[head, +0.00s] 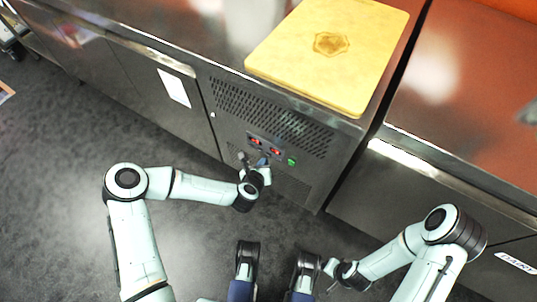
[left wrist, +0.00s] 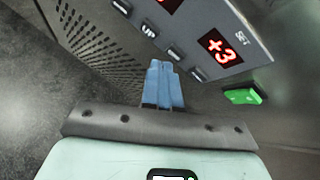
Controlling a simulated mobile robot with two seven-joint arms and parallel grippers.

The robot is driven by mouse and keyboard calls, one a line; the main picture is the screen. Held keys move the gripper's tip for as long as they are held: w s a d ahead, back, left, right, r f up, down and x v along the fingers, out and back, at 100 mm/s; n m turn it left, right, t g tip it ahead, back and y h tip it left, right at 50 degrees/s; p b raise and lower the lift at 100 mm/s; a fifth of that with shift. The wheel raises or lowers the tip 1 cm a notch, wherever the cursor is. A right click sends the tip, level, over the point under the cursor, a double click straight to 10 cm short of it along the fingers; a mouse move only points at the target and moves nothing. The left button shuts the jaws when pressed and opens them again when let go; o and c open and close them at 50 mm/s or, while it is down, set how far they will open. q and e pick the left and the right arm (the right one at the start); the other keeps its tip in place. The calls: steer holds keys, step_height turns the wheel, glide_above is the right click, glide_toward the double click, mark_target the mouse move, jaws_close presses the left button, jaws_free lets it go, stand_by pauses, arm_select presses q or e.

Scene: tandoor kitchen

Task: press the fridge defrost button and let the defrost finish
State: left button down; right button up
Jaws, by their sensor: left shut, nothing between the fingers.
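The fridge control panel (head: 265,147) is on the steel front below the counter, with two red displays. In the left wrist view the panel (left wrist: 200,25) shows a red "+3", the label SET, and a row of small buttons (left wrist: 174,54), one marked UP. I cannot read a defrost label. A green switch (left wrist: 243,96) sits to the right of the panel. My left gripper (head: 262,162) is shut and empty, just in front of the panel. Its blue fingertips (left wrist: 161,70) are near the button row; I cannot tell whether they touch. My right gripper (head: 333,269) is low right, away from the fridge.
A yellow board (head: 325,50) with a brown mark lies on the counter above the panel. Perforated vents (head: 270,115) surround the panel. Steel cabinets (head: 165,95) stand on either side. Dark floor (head: 60,170) is clear at left.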

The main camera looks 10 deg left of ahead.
arm_select(q)
steer(key=shift+w+d, duration=0.2)
steer(key=shift+w, duration=0.35)
stand_by(0.6)
steer(key=shift+s, duration=0.15)
steer(key=shift+s+a+p, duration=0.25)
steer(key=shift+s+p, duration=0.25)
steer(key=shift+s, duration=0.1)
steer(key=s, duration=0.1)
steer(key=s+a+p, duration=0.1)
steer(key=s, duration=0.1)
steer(key=s+p, duration=0.1)
steer(key=shift+s+a, duration=0.35)
steer(key=shift+s, duration=0.05)
stand_by(0.9)
